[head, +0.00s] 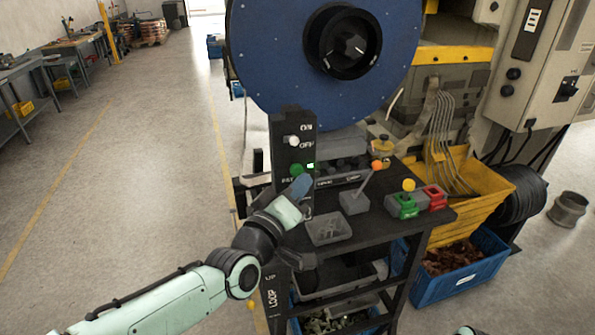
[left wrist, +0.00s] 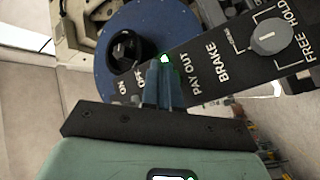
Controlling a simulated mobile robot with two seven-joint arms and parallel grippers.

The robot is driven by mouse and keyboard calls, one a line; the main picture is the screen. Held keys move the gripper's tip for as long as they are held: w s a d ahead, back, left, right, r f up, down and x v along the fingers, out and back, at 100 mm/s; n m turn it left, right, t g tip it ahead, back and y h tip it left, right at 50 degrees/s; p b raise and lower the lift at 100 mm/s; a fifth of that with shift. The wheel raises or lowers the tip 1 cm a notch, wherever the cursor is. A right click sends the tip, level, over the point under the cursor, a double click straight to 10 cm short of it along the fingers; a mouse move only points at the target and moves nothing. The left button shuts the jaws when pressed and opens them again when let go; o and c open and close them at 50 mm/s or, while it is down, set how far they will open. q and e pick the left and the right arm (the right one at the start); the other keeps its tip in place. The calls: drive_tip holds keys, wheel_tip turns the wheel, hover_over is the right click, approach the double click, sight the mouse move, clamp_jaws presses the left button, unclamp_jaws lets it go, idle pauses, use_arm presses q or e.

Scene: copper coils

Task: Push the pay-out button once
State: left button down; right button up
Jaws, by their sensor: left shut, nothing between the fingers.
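The black control panel (head: 279,145) stands upright in front of the large blue reel, with a pale ON/OFF knob (head: 294,141) near its top. In the left wrist view the shut fingers (left wrist: 166,85) lie over the panel beside the PAY OUT label, tips close to the lit green spot (left wrist: 165,58). The fingers hide the button there; contact cannot be told.
The blue reel (head: 270,60) rises behind the panel. The dark cart top holds a grey tray (head: 328,229), an orange-knobbed lever (head: 376,165), and green (head: 402,206) and red (head: 434,196) boxes. A brake knob (left wrist: 268,36) is on the panel. A yellow bin (head: 480,200) stands right.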

use_arm(q)
drive_tip(key=shift+w+a+b, duration=0.15)
drive_tip(key=shift+w+b, duration=0.2)
drive_tip(key=shift+w, duration=0.1)
drive_tip(key=shift+w+a, duration=0.15)
drive_tip(key=shift+w, duration=0.3)
idle(0.8)
drive_tip(key=shift+s, duration=0.1)
drive_tip(key=shift+s+d+b, duration=0.25)
drive_tip(key=shift+s+b, duration=0.25)
drive_tip(key=shift+s, duration=0.3)
